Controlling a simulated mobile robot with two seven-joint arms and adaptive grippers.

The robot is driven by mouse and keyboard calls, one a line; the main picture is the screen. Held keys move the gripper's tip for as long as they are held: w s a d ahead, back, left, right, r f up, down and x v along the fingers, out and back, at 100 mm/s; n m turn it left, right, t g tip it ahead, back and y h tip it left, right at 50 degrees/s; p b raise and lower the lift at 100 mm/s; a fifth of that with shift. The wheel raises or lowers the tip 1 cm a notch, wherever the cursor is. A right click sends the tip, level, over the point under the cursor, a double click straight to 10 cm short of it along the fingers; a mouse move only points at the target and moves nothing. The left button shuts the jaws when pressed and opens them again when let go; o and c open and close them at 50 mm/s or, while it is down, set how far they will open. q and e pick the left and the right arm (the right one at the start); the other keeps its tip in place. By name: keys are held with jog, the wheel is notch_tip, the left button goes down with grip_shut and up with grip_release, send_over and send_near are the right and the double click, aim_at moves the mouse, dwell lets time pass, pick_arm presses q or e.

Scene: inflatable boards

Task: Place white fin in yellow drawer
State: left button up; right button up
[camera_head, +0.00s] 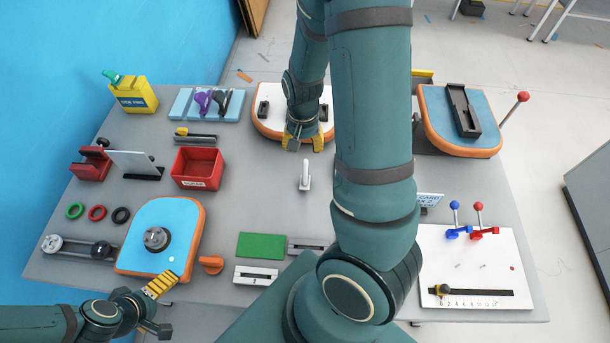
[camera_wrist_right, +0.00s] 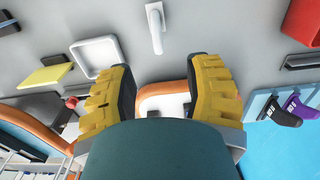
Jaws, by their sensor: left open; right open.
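A slim white piece, apparently the white fin (camera_head: 305,175), is on the grey table just in front of my right gripper (camera_head: 304,140). It also shows beyond the fingertips in the right wrist view (camera_wrist_right: 156,28). My right gripper (camera_wrist_right: 163,85) is open and empty, with its yellow fingers apart. A flat yellow piece (camera_wrist_right: 45,77) lies at the left of the wrist view. I cannot tell whether it is the yellow drawer; my right arm hides that area in the head view. My left gripper (camera_head: 162,304) is open and empty at the table's front left edge.
A red bin (camera_head: 197,168) stands left of the white piece. A blue rack (camera_head: 206,104) holds purple and black fins. An orange-rimmed board (camera_head: 160,236) lies front left. A white square tray (camera_wrist_right: 97,44) is near the yellow piece. Table around the white piece is clear.

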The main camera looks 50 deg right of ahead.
aim_at(305, 170)
notch_tip(305, 170, down, 7)
jog(key=shift+f+b, duration=0.1)
jog(key=shift+b, duration=0.6)
jog(key=shift+s+f, duration=0.15)
jog(key=shift+f, duration=1.45)
jog(key=shift+s+f, duration=0.1)
jog(key=shift+f, duration=1.5)
grip_shut()
